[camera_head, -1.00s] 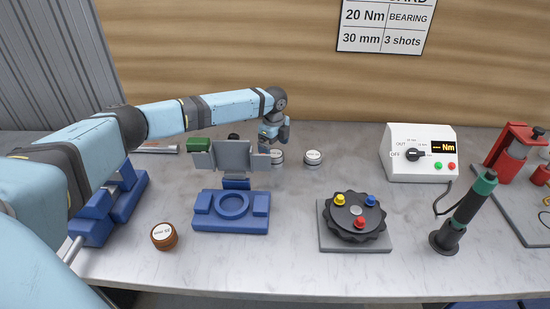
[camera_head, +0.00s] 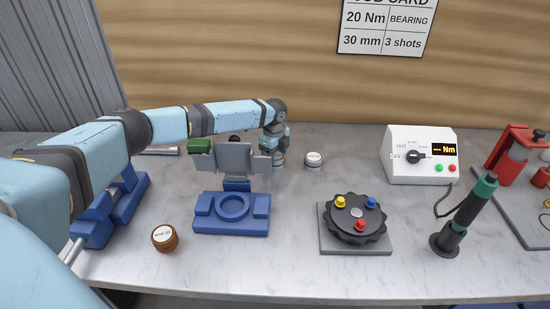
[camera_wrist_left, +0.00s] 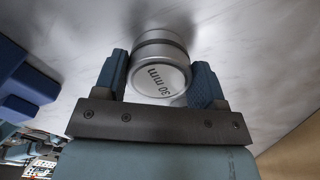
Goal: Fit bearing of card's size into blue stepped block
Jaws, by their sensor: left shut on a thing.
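The job card (camera_head: 388,26) on the back wall reads 20 Nm, BEARING, 30 mm, 3 shots. My left gripper (camera_head: 274,151) is at the back of the table, shut on a silver bearing (camera_head: 278,159). In the left wrist view the bearing (camera_wrist_left: 160,78) lies between the two blue fingers (camera_wrist_left: 160,80) and its face reads 30 mm. The blue stepped block (camera_head: 232,212) with a round ring recess stands nearer the front, left of the gripper; its recess looks empty. My right gripper is not in view.
Another silver bearing (camera_head: 313,159) stands just right of my gripper. A brown-sided labelled cylinder (camera_head: 165,238) stands left of the block. A grey bracket (camera_head: 235,157) stands behind the block. A black knob plate (camera_head: 355,220), a controller (camera_head: 421,153) and a screwdriver (camera_head: 468,215) are at right.

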